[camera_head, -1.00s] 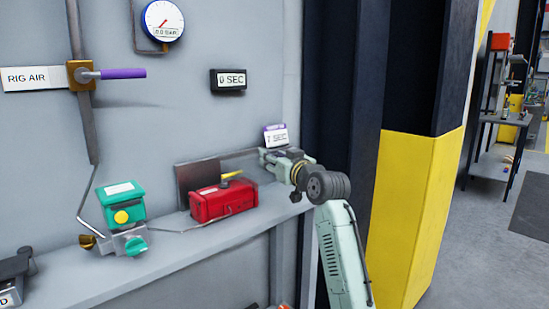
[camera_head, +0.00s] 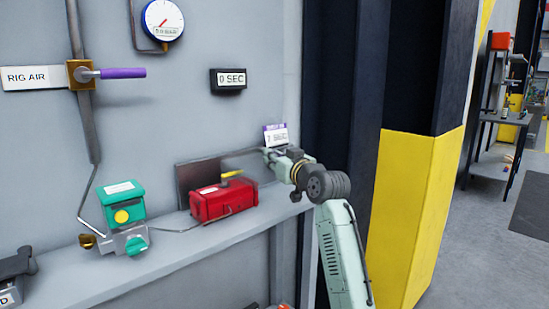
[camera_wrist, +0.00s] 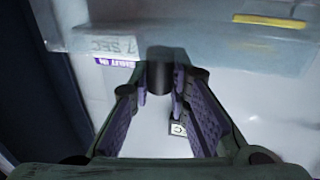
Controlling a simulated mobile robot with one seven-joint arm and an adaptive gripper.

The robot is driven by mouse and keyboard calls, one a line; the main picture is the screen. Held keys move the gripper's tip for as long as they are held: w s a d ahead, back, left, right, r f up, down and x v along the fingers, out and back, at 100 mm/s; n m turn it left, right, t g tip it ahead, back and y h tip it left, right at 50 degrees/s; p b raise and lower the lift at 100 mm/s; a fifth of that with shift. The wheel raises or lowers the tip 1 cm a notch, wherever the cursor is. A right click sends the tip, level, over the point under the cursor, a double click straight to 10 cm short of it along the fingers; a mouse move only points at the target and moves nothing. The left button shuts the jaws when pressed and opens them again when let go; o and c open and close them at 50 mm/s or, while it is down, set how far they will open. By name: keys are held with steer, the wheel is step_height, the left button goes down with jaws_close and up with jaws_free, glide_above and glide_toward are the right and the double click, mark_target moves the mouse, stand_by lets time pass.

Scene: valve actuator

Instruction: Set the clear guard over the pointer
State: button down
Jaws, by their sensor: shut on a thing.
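The clear guard (camera_wrist: 200,42) is a see-through box-like cover, seen across the top of the wrist view. In the head view it is a faint shape (camera_head: 243,158) near the pointer. My gripper (camera_wrist: 163,85) is shut on the guard's dark knob (camera_wrist: 160,67); it also shows in the head view (camera_head: 270,155). The yellow pointer (camera_head: 232,174) stands on top of the red actuator (camera_head: 223,201). The pointer also shows through the guard in the wrist view (camera_wrist: 269,20). I cannot tell whether the guard touches the actuator.
The actuator sits on a grey shelf (camera_head: 170,264) before a dark plate (camera_head: 187,182). A green and grey unit (camera_head: 123,207) stands to its left. A purple-topped label (camera_head: 276,136) is on the wall behind my gripper. A dark and yellow column (camera_head: 415,210) stands right of my arm.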

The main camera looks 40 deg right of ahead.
steer(key=a+b, duration=0.2)
steer(key=a, duration=1)
steer(key=shift+s+a, duration=0.2)
steer(key=shift+s, duration=0.2)
steer(key=shift+f, duration=0.1)
steer(key=c, duration=1.6)
jaws_free()
steer(key=shift+a, duration=0.15)
steer(key=shift+o, duration=0.6)
steer(key=shift+s, duration=0.1)
steer(key=s+a, duration=0.2)
steer(key=s, duration=0.9)
steer(key=shift+s, duration=0.4)
